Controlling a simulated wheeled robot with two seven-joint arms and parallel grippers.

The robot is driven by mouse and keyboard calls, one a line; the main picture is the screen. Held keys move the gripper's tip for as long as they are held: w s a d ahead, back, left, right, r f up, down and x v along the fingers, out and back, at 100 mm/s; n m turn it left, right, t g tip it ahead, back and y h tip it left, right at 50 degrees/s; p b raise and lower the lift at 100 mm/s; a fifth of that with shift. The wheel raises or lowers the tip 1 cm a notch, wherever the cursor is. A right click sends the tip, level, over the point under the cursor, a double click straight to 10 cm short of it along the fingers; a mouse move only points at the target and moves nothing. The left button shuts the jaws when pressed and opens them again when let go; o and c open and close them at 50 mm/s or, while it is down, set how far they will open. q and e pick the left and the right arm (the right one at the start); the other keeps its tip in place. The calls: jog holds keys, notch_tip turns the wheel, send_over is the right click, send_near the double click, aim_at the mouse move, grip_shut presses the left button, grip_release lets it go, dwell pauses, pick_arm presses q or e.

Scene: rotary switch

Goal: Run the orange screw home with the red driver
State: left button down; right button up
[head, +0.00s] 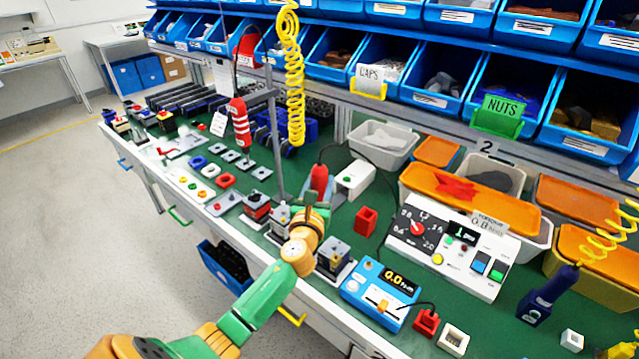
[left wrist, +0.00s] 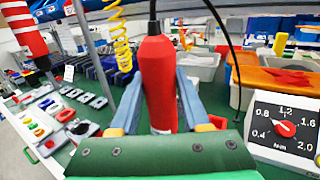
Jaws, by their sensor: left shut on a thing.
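The red driver (left wrist: 158,85) stands upright between the fingers of my left gripper (left wrist: 160,100) in the left wrist view. The gripper is shut on its red body, and a black cable rises from its top. In the head view the red driver (head: 319,179) shows above my left gripper (head: 311,203), over the front part of the bench. The driver's tip is hidden behind my gripper and arm. I cannot make out the orange screw in either view. My right gripper is not in view.
A grey switch block (head: 335,252) stands right of my left wrist. A red-and-white striped tool (head: 239,122) hangs left. A metal post (head: 276,145) stands close behind.

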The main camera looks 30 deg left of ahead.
pick_arm(q)
jog(key=shift+s+f+b, duration=0.1)
jog(key=shift+f+b, duration=0.4)
jog(key=shift+f, duration=0.15)
dwell(0.6)
jog(key=shift+f, duration=0.3)
dwell(1.1)
jog(key=shift+r, duration=0.1)
dwell(1.1)
jog(key=shift+w+r+p, duration=0.2)
jog(key=shift+r+p, duration=0.85)
notch_tip(320, 180, up, 2)
jog(key=shift+s+r+p, duration=0.1)
jog(key=shift+r+p, duration=0.15)
jog(key=shift+p, duration=1)
jog(key=shift+f, duration=0.2)
